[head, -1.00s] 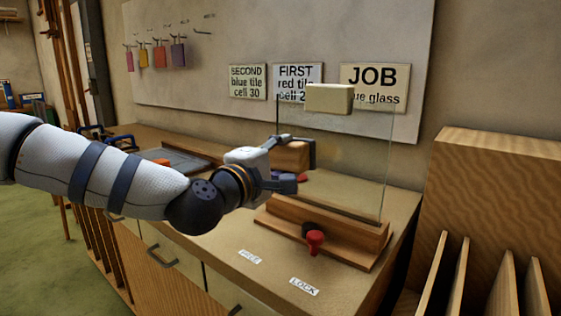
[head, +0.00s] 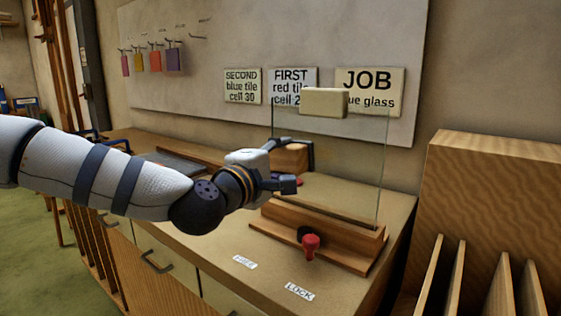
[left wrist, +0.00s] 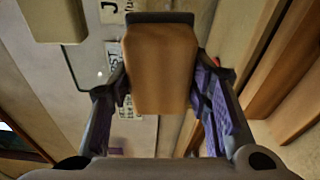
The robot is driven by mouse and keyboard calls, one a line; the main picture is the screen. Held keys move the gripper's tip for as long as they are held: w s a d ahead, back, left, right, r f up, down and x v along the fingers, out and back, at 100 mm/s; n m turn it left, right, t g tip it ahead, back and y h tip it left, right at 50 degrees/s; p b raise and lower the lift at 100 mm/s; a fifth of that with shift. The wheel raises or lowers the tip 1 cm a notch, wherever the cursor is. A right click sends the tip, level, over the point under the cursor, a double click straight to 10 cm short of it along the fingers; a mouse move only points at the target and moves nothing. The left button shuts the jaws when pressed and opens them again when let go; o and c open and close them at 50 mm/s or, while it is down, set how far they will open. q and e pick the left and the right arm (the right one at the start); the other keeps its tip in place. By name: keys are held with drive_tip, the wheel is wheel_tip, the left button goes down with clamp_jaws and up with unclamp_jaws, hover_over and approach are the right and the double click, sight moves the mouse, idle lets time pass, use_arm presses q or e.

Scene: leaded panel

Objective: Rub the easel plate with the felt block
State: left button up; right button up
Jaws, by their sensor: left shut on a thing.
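The easel plate (head: 340,165) is a clear glass sheet standing upright in a wooden base on the bench. A pale cream block (head: 324,102) sits at its top edge. My left gripper (head: 297,165) is at the plate's left part, shut on a brown block, apparently the felt block (head: 288,157). My right gripper is not in view.
A red knob (head: 311,246) is on the front of the base (head: 320,235), above a LOCK label (head: 300,291). A wooden rack (head: 490,220) with upright dividers stands at the right. Signs, including JOB (head: 369,92), hang behind the plate.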

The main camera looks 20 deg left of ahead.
use_arm(q)
drive_tip(key=shift+w+d, duration=0.1)
drive_tip(key=shift+w, duration=0.2)
